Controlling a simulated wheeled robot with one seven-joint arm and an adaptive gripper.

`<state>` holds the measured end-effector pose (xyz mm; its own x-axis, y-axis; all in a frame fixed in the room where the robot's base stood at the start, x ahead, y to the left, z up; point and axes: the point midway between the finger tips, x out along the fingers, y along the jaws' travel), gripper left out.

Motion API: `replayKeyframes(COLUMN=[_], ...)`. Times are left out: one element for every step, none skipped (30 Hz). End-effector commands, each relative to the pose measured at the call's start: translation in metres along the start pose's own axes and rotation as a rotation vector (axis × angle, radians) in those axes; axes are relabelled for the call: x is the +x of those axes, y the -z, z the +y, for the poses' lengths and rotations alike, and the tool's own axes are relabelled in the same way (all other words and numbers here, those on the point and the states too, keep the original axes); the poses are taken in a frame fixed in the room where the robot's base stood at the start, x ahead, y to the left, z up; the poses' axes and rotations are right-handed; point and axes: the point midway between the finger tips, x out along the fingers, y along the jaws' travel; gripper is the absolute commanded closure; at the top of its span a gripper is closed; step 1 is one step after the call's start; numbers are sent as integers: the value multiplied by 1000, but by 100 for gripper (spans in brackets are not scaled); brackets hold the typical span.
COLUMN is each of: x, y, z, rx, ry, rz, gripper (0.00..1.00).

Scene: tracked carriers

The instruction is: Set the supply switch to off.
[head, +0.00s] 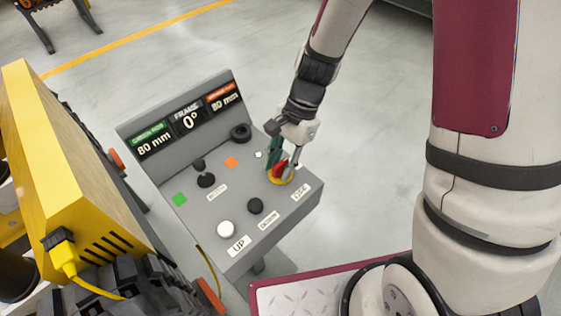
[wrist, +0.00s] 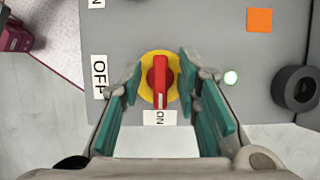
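The supply switch is a red rotary handle (wrist: 160,75) on a yellow disc, set on a grey console (head: 222,262). In the wrist view the handle points down the picture at the ON label (wrist: 159,117). The OFF label (wrist: 99,77) is to the left of the disc. My gripper (wrist: 160,88) is open, with its teal-padded fingers on either side of the red handle and visible gaps between. In the head view my gripper (head: 283,155) is low over the switch (head: 279,171) and partly hides it.
White (head: 226,229) and black (head: 255,205) buttons sit on the console's near part. A yellow machine (head: 85,150) stands close on the left.

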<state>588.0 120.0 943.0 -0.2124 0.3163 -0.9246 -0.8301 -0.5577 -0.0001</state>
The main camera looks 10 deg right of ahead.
Motion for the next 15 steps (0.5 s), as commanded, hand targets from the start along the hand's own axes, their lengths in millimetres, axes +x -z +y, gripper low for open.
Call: replayKeyframes(x=[0,0,0,0,0,0,0,0,0,0,0,0,0,0,0], y=[0,0,0,0,0,0,0,0,0,0,0,0,0,0,0], z=[0,0,0,0,0,0,0,0,0,0,0,0,0,0,0], rx=[0,0,0,0,0,0,0,0,0,0,0,0,0,-1,-2], ry=[0,0,0,0,0,0,0,0,0,0,0,0,0,-1,-1], rz=[0,0,0,0,0,0,0,0,0,-1,-1,-1,-1,-1,-1], gripper=[70,70,70,72,79,88,95,100,100,100,100,100,100,100,100])
